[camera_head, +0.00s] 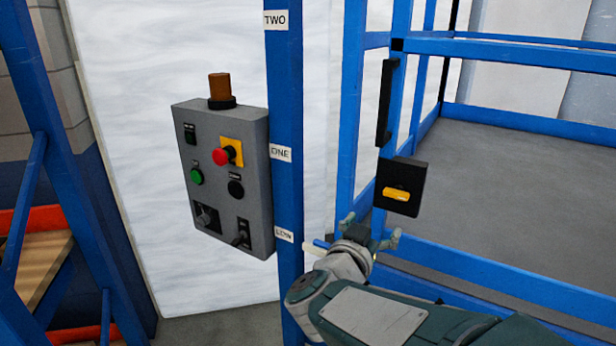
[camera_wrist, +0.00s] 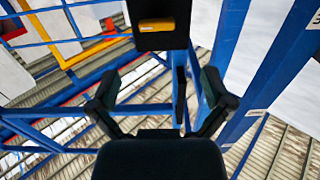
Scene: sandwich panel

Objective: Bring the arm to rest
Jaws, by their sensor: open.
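My gripper (camera_head: 370,228) is in the head view at the lower middle, in front of the blue frame and just below left of a black box with a yellow handle (camera_head: 397,193). In the wrist view my gripper (camera_wrist: 160,100) has its two dark fingers spread wide with nothing between them. The black box with its yellow handle (camera_wrist: 157,26) shows beyond the fingertips at the top of the wrist view. My arm reaches in from the lower right of the head view.
A grey control panel (camera_head: 225,190) with a red button, a green button and switches is left of a blue post (camera_head: 286,100). A black vertical handle (camera_head: 386,100) is above the black box. Blue rails (camera_head: 500,50) surround a grey floor at right. Wooden shelves (camera_head: 40,265) stand far left.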

